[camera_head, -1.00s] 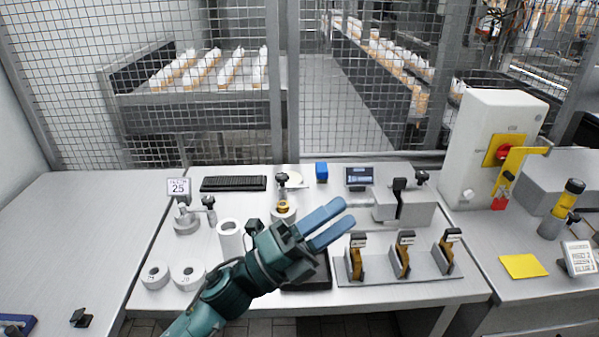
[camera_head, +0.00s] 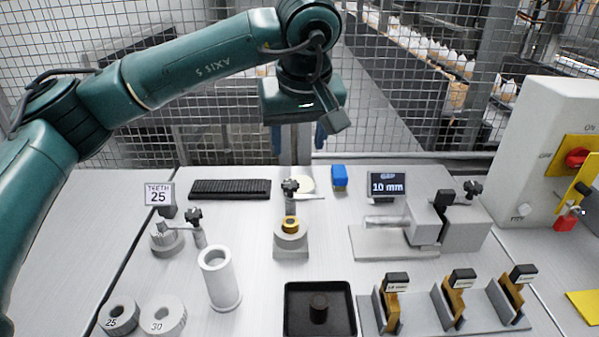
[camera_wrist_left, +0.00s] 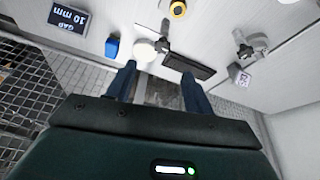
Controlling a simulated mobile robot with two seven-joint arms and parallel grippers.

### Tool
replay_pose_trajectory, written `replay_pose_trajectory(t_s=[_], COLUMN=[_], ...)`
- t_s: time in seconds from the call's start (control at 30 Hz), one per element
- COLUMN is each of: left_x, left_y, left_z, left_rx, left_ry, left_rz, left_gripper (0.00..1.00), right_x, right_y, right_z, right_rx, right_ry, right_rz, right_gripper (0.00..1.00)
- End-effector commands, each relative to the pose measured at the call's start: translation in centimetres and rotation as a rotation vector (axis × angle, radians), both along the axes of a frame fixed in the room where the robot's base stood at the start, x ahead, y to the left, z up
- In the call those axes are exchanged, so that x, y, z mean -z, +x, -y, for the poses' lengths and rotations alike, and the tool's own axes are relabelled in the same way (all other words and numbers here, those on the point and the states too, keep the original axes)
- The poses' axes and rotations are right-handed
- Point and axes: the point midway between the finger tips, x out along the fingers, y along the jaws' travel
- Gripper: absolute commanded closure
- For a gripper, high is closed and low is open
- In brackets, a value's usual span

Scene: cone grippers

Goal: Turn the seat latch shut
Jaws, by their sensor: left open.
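A grey seat (camera_head: 291,245) with a brass ring (camera_head: 290,225) stands mid-table. Behind it is a latch with a black knob (camera_head: 290,187) and a thin arm pointing right. In the left wrist view, the latch (camera_wrist_left: 163,38) shows near the ring (camera_wrist_left: 178,8). A second grey seat (camera_head: 166,238) at left has its own black-knobbed latch (camera_head: 195,217). I cannot tell which latch is meant. My left gripper (camera_head: 298,140) is open, empty and raised above the table's back edge, fingers pointing down, apart from both latches. My right gripper is out of view.
A white disc (camera_head: 303,184), blue block (camera_head: 339,178) and black rack (camera_head: 230,189) lie near the back. A white tube (camera_head: 218,279) stands left of centre. A black tray (camera_head: 319,289), tool holders (camera_head: 450,311) and a gauge fixture (camera_head: 395,238) occupy the front and right.

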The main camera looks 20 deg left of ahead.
Motion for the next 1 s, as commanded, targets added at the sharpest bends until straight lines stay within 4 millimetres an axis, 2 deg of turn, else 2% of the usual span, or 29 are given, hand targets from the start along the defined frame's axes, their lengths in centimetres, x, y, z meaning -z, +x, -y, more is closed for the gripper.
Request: replay_pose_trajectory(t_s=[0.07,0.17,0.7,1.0], left_x=[-0.3,0.3,9.7,11.6], left_y=[0.2,0.5,3.8,4.6], left_z=[-0.7,-0.9,-2.6,-2.9], left_rx=[-0.004,-0.006,-0.003,-0.004], left_ry=[0.032,0.039,0.034,0.033], left_rz=[0.017,0.017,0.013,0.016], left_gripper=[0.48,0.48,0.48,0.48], right_x=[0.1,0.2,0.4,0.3], right_y=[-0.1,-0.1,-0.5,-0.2], right_z=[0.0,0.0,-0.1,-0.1], right_rx=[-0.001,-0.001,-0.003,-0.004], right_ry=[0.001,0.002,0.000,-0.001], right_rz=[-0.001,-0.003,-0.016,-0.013], right_gripper=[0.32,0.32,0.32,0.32])
